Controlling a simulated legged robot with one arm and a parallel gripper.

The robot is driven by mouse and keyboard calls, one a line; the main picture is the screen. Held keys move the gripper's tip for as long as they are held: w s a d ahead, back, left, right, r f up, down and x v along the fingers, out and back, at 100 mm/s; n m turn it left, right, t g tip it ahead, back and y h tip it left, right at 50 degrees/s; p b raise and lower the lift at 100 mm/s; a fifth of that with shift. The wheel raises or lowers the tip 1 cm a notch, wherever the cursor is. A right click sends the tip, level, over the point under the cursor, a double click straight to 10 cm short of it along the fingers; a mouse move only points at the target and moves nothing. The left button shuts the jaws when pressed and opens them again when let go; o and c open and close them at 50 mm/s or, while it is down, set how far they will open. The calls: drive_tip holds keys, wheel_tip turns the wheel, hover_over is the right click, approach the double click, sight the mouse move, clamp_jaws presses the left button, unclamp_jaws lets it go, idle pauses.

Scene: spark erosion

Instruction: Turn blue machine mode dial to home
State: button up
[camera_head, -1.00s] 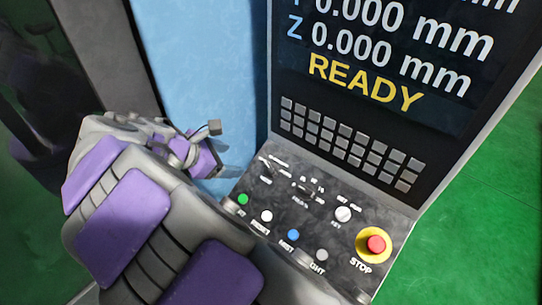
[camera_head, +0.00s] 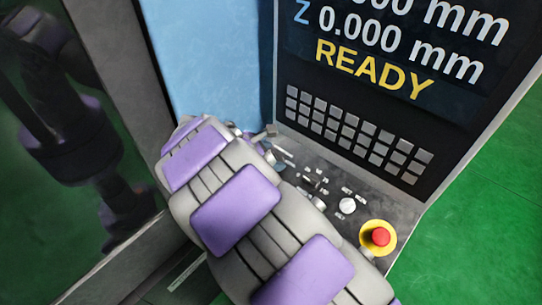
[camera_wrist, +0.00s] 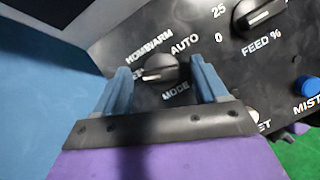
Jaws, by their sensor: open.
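The mode dial (camera_wrist: 160,68) is a dark round knob with a raised bar, on the black panel in the wrist view. Labels around it read HOME, WARM, AUTO and a partly hidden one ending in "EP", with MODE below. The bar lies roughly level across the picture; which label it points at is unclear. My gripper (camera_wrist: 161,65) is open, its two blue fingers on the left and right of the dial in the picture. I cannot tell whether they touch it. In the head view my arm covers most of the gripper and the dial area.
The feed dial (camera_wrist: 262,14) sits right of the mode dial. A blue MIST button (camera_wrist: 306,87) is at lower right. In the head view a red stop button (camera_head: 380,237), a white knob (camera_head: 347,205), a keypad (camera_head: 352,135) and a READY screen (camera_head: 385,60) show.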

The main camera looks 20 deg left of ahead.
drive_tip(key=shift+w+d+f, duration=0.15)
drive_tip(key=shift+w+f, duration=0.1)
drive_tip(key=shift+f, duration=0.05)
drive_tip(key=shift+c, duration=0.9)
drive_tip(key=c, duration=0.9)
drive_tip(key=shift+r+m, duration=0.1)
drive_tip(key=shift+m, duration=0.2)
drive_tip(key=m+g+p, duration=0.1)
drive_tip(key=m, duration=0.2)
drive_tip(key=shift+h, duration=0.3)
drive_tip(key=m+g, duration=0.1)
drive_tip(key=m, duration=0.1)
drive_tip(key=m+g, duration=0.1)
drive_tip(key=m, duration=0.2)
drive_tip(key=shift+m+h+p, duration=0.3)
